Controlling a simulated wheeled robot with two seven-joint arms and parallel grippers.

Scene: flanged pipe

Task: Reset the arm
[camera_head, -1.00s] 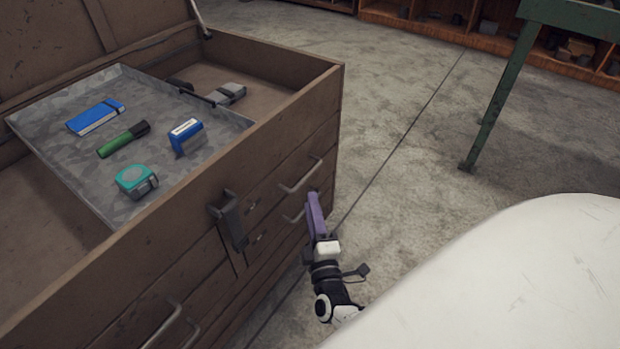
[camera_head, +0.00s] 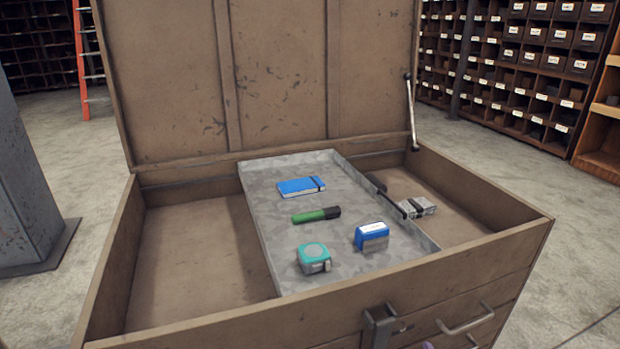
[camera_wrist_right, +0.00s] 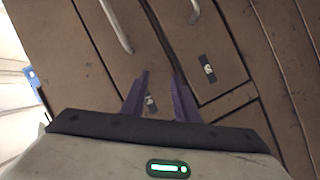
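My right gripper (camera_wrist_right: 161,85) shows in the right wrist view with its two purple fingers apart and nothing between them. It is in front of the brown chest's drawer fronts (camera_wrist_right: 205,45). In the head view only a small purple tip of it shows at the bottom edge, below the chest's latch (camera_head: 378,328). My left gripper is in neither view. The open chest (camera_head: 240,325) holds a grey tray (camera_head: 275,235) with a blue notebook (camera_head: 300,187), a green marker (camera_head: 312,215), a teal tape measure (camera_head: 313,258) and a blue boxy item (camera_head: 371,236).
The chest's lid (camera_head: 280,80) stands raised at the back, with a metal strut (camera_head: 411,110) at its right. A grey object (camera_head: 416,207) lies in the right compartment. The left compartment (camera_head: 200,250) looks empty. Drawer handles (camera_head: 465,322) stick out at the front right.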

